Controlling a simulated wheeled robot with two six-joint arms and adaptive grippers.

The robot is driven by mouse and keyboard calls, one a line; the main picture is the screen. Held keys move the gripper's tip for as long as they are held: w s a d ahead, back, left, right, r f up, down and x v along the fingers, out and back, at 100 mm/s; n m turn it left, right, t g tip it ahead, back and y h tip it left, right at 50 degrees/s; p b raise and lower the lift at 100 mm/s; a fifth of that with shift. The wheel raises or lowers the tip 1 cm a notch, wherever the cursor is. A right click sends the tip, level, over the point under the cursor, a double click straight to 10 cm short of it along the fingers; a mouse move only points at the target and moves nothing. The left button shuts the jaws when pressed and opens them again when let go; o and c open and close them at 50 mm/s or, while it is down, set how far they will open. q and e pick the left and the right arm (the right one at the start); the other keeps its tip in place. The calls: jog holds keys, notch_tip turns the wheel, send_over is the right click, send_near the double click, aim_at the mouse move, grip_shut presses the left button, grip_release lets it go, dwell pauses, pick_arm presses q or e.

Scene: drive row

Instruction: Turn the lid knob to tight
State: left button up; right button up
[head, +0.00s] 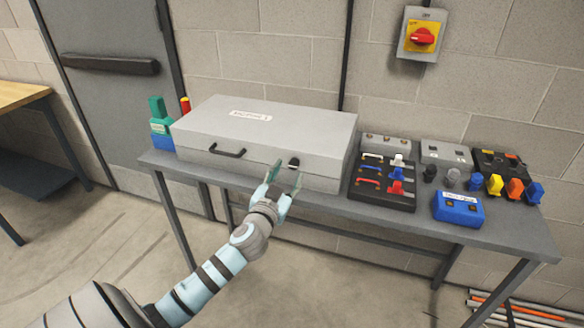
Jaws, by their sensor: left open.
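A large grey case (266,128) with a closed lid lies on the grey table, with a white label on top. A small dark knob (294,163) sits on the right part of its front face, near the lid seam. A dark handle (227,151) is left of the knob. My left gripper (285,178) is open, its fingers pointing up toward the knob, just below and in front of it. I cannot tell whether a finger touches the knob. The knob's marks are too small to read. My right gripper is not in view.
Right of the case, the table (480,229) holds a black board (383,184) with coloured levers, a blue box (458,208) and a black unit with coloured knobs (503,165). Green and blue items (160,124) stand at the left. A red switch (422,36) hangs on the wall.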

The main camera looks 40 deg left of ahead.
aim_at(293, 166)
pick_arm(q)
jog(key=x, duration=0.4)
grip_shut()
